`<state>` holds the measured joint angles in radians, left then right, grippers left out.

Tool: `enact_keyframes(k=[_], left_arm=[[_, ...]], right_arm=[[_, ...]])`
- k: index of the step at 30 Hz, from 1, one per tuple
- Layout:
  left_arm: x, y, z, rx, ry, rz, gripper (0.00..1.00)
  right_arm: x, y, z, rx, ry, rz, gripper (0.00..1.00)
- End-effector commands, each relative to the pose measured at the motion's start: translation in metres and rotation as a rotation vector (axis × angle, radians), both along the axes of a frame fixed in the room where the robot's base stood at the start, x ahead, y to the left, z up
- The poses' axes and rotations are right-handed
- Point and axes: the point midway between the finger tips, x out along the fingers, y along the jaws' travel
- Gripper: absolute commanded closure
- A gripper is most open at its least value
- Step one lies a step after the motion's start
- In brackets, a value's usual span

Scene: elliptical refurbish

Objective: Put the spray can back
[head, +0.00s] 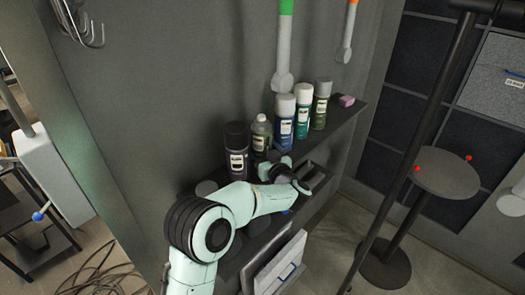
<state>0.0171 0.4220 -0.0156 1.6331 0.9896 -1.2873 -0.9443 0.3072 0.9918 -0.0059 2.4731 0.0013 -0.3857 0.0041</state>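Several spray cans stand upright in a row on a dark wall shelf (345,118): a black can (237,150), a grey-green can (261,133), a blue can with a white cap (284,125), a teal-and-white can (303,112) and an olive can with a grey cap (321,105). My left gripper (298,180) is just in front of and below the shelf edge, near the blue can in the picture. My own wrist hides its fingers, so I cannot tell whether it is open or holds anything. My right gripper is out of view.
A pink block (346,100) lies at the shelf's right end. Flat panels (275,268) lean below the shelf. A round dark stand (446,170) with red knobs is at right, behind a dark pole (425,125). Cables (95,278) lie on the floor at left.

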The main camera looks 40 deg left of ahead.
Motion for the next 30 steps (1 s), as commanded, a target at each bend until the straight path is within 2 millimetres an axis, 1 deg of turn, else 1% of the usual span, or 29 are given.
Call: enact_keyframes(k=[6, 9, 14, 18, 24, 27, 30], left_arm=[[0.000, 0.000, 0.001, 0.000, 0.000, 0.000, 0.15], [0.000, 0.000, 0.006, 0.000, -0.001, 0.000, 0.15], [-0.011, -0.023, 0.003, -0.001, -0.001, -0.005, 0.15], [-0.026, -0.052, 0.004, -0.001, -0.001, -0.006, 0.15], [-0.045, -0.086, 0.005, -0.001, -0.001, -0.004, 0.15], [-0.051, -0.097, 0.006, -0.001, 0.000, -0.003, 0.15], [-0.055, -0.104, 0.006, 0.000, 0.000, -0.001, 0.15]], right_arm=[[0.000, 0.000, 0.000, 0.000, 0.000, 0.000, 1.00], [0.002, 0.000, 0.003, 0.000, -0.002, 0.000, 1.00], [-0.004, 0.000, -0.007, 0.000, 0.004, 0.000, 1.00], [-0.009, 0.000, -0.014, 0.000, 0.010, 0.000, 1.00], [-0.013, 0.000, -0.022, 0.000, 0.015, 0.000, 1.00], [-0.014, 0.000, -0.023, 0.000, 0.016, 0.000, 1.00], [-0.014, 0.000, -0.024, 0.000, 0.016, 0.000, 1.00]])
